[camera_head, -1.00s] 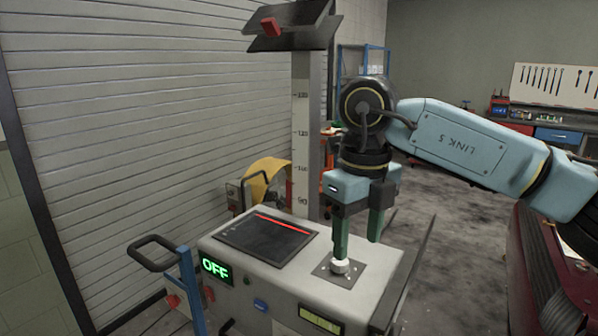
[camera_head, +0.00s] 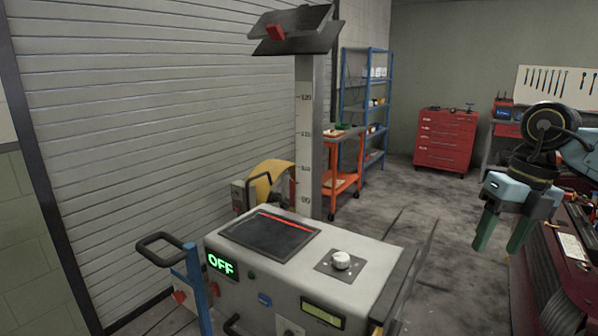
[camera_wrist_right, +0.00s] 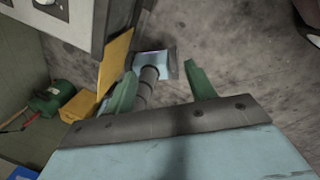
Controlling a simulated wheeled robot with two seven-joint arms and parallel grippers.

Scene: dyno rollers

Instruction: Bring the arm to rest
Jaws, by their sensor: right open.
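My right gripper (camera_head: 500,236) is at the right side of the head view, its two green fingers apart and pointing down. It is open and empty, well to the right of the grey machine (camera_head: 385,262). In the right wrist view the gripper (camera_wrist_right: 163,82) shows its fingers spread with dark floor beyond them. The white knob (camera_head: 342,260) on the machine's top plate stands clear of the gripper. My left gripper is not in view.
The machine's sign (camera_head: 220,264) reads OFF in green. A red car (camera_head: 545,270) fills the lower right, close to the gripper. A red tool cabinet (camera_head: 446,140), an orange cart (camera_head: 345,170) and a blue shelf (camera_head: 366,105) stand behind. Grey floor (camera_head: 420,215) lies open between.

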